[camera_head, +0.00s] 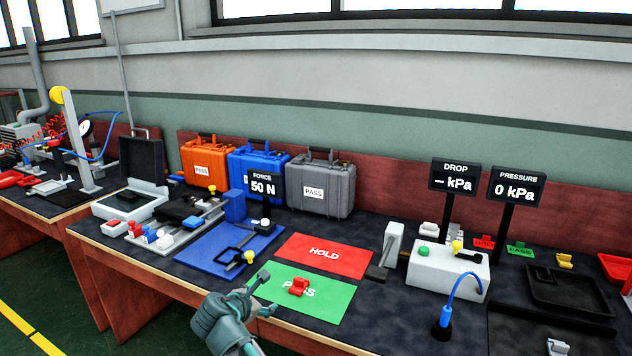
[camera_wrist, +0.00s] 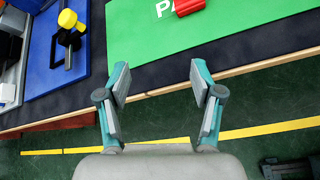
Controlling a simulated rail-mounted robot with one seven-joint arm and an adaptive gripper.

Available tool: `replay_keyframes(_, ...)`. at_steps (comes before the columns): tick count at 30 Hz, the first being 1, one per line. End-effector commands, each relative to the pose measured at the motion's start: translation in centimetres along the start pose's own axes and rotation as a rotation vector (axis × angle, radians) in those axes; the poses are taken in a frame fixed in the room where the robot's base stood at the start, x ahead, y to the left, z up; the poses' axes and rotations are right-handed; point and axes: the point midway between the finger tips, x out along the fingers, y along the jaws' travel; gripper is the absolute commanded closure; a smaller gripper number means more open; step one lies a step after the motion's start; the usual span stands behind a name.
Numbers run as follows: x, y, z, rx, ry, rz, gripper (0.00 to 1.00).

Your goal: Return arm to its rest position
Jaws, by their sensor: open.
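My gripper (camera_head: 262,296) is in front of the bench edge, low at the middle of the head view. In the wrist view my gripper (camera_wrist: 160,82) has its two fingers apart with nothing between them. A red part (camera_head: 299,286) lies on the green PASS mat (camera_head: 335,300), just beyond my gripper and apart from it. The red part also shows at the top of the wrist view (camera_wrist: 188,6), cut off by the frame edge. The green mat (camera_wrist: 150,40) lies ahead of the fingertips there.
A red HOLD mat (camera_head: 345,262) lies behind the green mat. A blue plate (camera_head: 205,255) with a clamp and yellow knob (camera_head: 250,257) is to the left. A white test block (camera_head: 440,275) with a blue hose (camera_head: 462,283) stands right. Open floor (camera_wrist: 270,115) lies before the bench.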

Motion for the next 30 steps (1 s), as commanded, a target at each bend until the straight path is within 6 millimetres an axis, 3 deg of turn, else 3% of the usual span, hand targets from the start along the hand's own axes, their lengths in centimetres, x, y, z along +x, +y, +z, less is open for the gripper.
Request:
replay_keyframes(1,0.2,1.3,-1.9,0.116,0.068,0.008,0.34)
replay_keyframes(3,-0.3,2.7,-3.9,0.278,0.164,0.006,0.34)
replay_keyframes(7,-1.3,4.8,-7.0,0.531,0.318,-0.026,0.34)
replay_keyframes(11,-1.9,5.9,-9.5,0.743,0.443,-0.093,0.34)
replay_keyframes(14,-1.5,5.6,-11.3,0.893,0.516,-0.177,0.34)
replay_keyframes(23,4.0,-2.2,-14.2,1.138,0.519,-0.441,0.34)
replay_keyframes(26,6.1,-6.2,-14.8,1.187,0.483,-0.528,0.34)
replay_keyframes(30,8.8,-13.0,-15.7,1.261,0.419,-0.669,0.34)
